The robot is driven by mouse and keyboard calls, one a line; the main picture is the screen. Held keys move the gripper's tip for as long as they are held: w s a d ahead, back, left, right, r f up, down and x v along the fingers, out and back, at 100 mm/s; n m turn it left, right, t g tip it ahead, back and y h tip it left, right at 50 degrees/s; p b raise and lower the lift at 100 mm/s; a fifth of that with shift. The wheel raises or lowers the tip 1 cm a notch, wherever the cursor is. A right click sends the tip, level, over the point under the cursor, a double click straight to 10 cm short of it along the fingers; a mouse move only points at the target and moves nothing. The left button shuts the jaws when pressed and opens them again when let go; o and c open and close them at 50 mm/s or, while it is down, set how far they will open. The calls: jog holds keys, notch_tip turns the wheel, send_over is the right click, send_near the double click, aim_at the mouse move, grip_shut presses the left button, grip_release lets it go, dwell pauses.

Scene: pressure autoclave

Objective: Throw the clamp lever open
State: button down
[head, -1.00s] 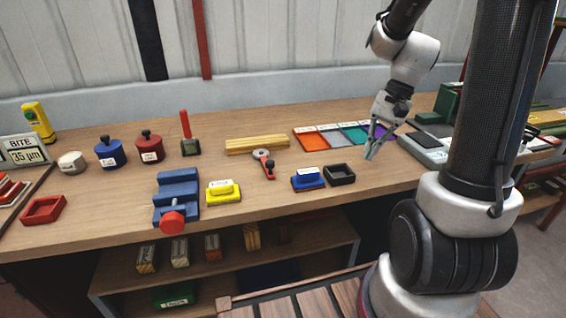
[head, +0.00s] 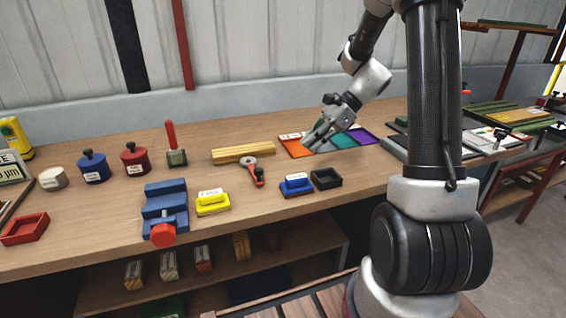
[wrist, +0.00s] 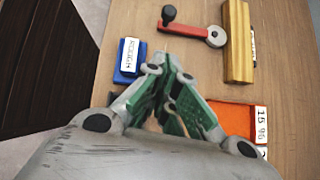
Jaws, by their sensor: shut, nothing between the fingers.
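The clamp lever (head: 256,174) is a short red arm with a black knob and a grey round pivot. It lies on the bench in front of a pale wooden bar (head: 244,153). In the wrist view the red lever (wrist: 190,29) is at the top, its knob at the left and its pivot at the right beside the bar (wrist: 237,42). My gripper (head: 308,148) is shut and empty, above the bench to the right of the lever and apart from it. In the wrist view my fingertips (wrist: 167,62) are below the lever.
A yellow block (head: 212,203) and a blue vise (head: 165,208) stand left. Coloured trays (head: 360,136) lie behind my gripper. Bare bench surrounds the lever's front.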

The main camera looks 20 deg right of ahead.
jog(key=x, duration=0.9)
jog(key=shift+f, duration=0.15)
jog(key=a, duration=0.3)
jog(key=shift+w+a+f, duration=0.2)
jog(key=shift+a+f, duration=0.05)
jog(key=shift+f, duration=0.05)
jog(key=shift+w+a, duration=0.1)
jog(key=shift+a, duration=0.4)
